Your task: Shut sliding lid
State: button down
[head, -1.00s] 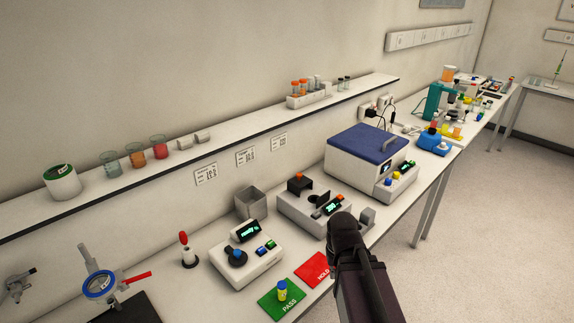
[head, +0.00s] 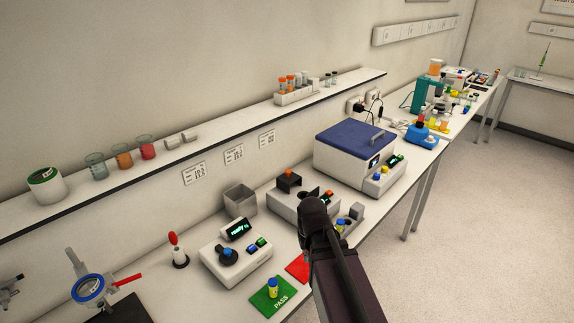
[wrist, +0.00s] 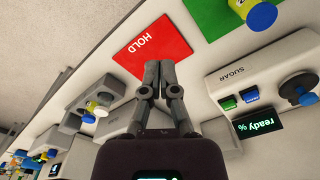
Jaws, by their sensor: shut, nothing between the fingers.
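My gripper (wrist: 158,70) is shut and empty, its fingertips together above the bench near the red HOLD mat (wrist: 148,50). In the head view my wrist (head: 314,210) covers part of the grey middle instrument (head: 283,204). A black block with an orange top (head: 288,180) sits at the back of this instrument. It may be the sliding lid, but I cannot tell for sure, nor whether the lid is open. A grey holder (head: 356,212) with a yellow vial (head: 340,227) stands at the instrument's right; the vial also shows in the wrist view (wrist: 95,107).
The SUGAR instrument (head: 235,262) reads "ready" on the left. A yellow vial with a blue cap (head: 272,286) stands on the green PASS mat (head: 262,302). A blue-lidded box (head: 350,150) stands behind to the right. The wall shelf (head: 220,118) runs above.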

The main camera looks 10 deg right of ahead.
aim_at(289, 179)
jog(key=w+r+t+p, duration=0.1)
jog(key=w+r+p, duration=0.3)
jog(key=w, duration=1)
jog(key=w+r+n+t+p, duration=0.1)
jog(key=w+r+p, duration=0.3)
jog(key=w, duration=1.1)
jog(key=w+r+t+p, duration=0.1)
jog(key=w+r+p, duration=0.3)
jog(key=w, duration=1.1)
jog(key=shift+d+r+n+t+y, duration=0.3)
jog(key=shift+d+r+t, duration=0.1)
jog(key=shift+r, duration=0.5)
jog(key=shift+f, duration=0.15)
jog(key=shift+s+f+b, duration=0.15)
jog(key=shift+f+b, duration=2.3)
jog(key=shift+b, duration=0.05)
jog(key=shift+s+f+b, duration=0.1)
jog(key=shift+f+b, duration=2.35)
jog(key=shift+d, duration=0.1)
jog(key=s+d, duration=0.5)
jog(key=s, duration=0.2)
jog(key=shift+s+d, duration=0.2)
jog(key=shift+s, duration=0.05)
jog(key=shift+w+r, duration=0.1)
